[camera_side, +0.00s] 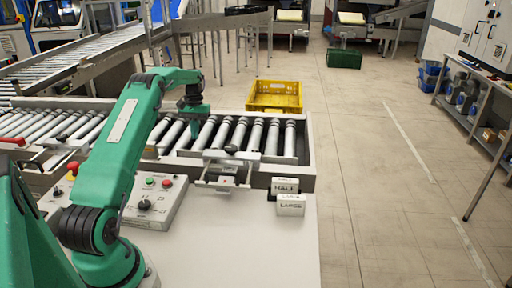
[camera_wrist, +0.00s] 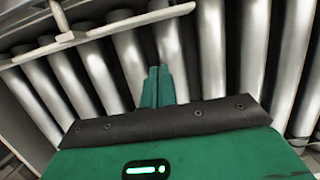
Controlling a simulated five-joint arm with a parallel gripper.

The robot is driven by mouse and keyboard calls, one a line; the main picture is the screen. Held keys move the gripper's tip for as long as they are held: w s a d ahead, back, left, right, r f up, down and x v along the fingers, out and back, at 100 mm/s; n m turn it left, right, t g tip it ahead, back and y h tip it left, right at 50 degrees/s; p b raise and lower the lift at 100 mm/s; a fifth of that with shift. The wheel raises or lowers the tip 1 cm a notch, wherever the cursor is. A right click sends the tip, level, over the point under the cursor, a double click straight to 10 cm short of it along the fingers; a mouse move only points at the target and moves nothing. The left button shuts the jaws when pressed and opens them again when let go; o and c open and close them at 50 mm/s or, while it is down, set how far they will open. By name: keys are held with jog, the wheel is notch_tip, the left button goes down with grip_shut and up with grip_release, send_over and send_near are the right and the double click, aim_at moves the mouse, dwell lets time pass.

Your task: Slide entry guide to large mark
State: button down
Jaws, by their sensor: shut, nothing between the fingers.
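The entry guide (camera_side: 226,172) is a pale metal bracket on the conveyor's front rail, with a bar over the roller ends and a small red spot on its front. White blocks lettered HALF (camera_side: 285,186) and LARGE (camera_side: 290,207) stand at the conveyor's front right corner, right of the guide. My gripper (camera_side: 194,132) is above the rollers, behind and left of the guide and apart from it. In the wrist view the green fingers (camera_wrist: 158,86) are together and empty over the rollers. A pale bar (camera_wrist: 110,29) crosses beyond them; I cannot tell whether it belongs to the guide.
Metal rollers (camera_side: 257,137) fill the conveyor bed. A control box (camera_side: 155,203) with buttons and a knob sits on the white table (camera_side: 235,250) in front. A yellow crate (camera_side: 274,97) stands behind the conveyor. Open floor lies to the right.

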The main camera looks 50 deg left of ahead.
aim_at(188, 151)
jog(key=x, duration=0.2)
jog(key=shift+s+d+f, duration=0.1)
jog(key=shift+d+f, duration=0.05)
jog(key=shift+f, duration=0.25)
jog(key=shift+s+d, duration=1.4)
jog(key=shift+s+d, duration=0.1)
jog(key=shift+s+d, duration=1.3)
jog(key=shift+s, duration=0.05)
jog(key=shift+w+f, duration=0.1)
jog(key=shift+w+a, duration=1.35)
jog(key=shift+a, duration=0.1)
jog(key=v, duration=1)
jog(key=shift+w+a, duration=0.15)
